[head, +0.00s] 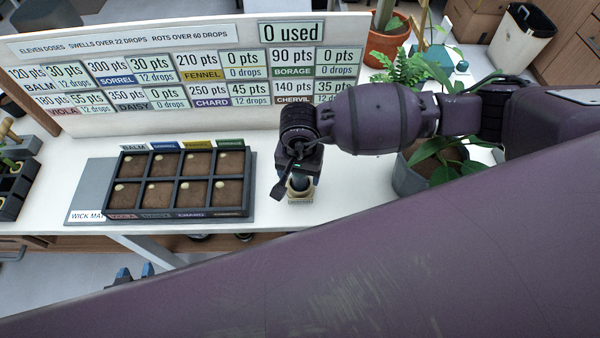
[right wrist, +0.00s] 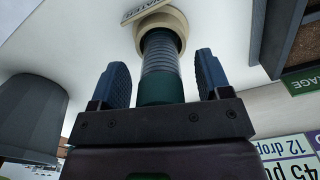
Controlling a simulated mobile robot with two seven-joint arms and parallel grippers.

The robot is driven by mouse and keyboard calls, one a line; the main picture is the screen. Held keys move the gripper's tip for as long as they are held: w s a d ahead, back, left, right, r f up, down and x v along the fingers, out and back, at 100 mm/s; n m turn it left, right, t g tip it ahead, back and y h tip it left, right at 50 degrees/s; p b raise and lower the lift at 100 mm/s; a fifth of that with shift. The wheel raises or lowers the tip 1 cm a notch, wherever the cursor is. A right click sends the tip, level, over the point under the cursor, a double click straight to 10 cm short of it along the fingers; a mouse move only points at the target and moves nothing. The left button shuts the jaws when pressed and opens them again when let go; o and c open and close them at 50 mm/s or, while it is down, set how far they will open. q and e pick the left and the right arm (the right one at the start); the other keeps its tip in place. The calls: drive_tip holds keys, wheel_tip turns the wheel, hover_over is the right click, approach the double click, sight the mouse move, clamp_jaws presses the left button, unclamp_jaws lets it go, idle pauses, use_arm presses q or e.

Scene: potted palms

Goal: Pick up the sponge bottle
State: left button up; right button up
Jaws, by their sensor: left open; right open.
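The sponge bottle (head: 301,194) stands on the white table just right of the seed tray, mostly hidden under my right gripper (head: 297,174). In the right wrist view the bottle (right wrist: 160,60) shows a dark green body, a ribbed clear part and a cream collar beside a plate lettered WATER. My right gripper (right wrist: 158,80) is open, with one blue finger on each side of the bottle and visible gaps between. My left gripper (head: 134,275) shows only its blue fingertips, apart and empty, low at the left below the table edge.
A black tray (head: 180,211) with several soil cells sits on a grey wick mat (head: 80,205). A score board (head: 150,40) stands behind. A grey pot (head: 408,178) with a plant stands right of the bottle. Bare table lies between tray and bottle.

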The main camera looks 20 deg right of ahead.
drive_tip(key=shift+c, duration=0.2)
drive_tip(key=c, duration=1)
wheel_tip(320, 180, up, 26)
idle(0.6)
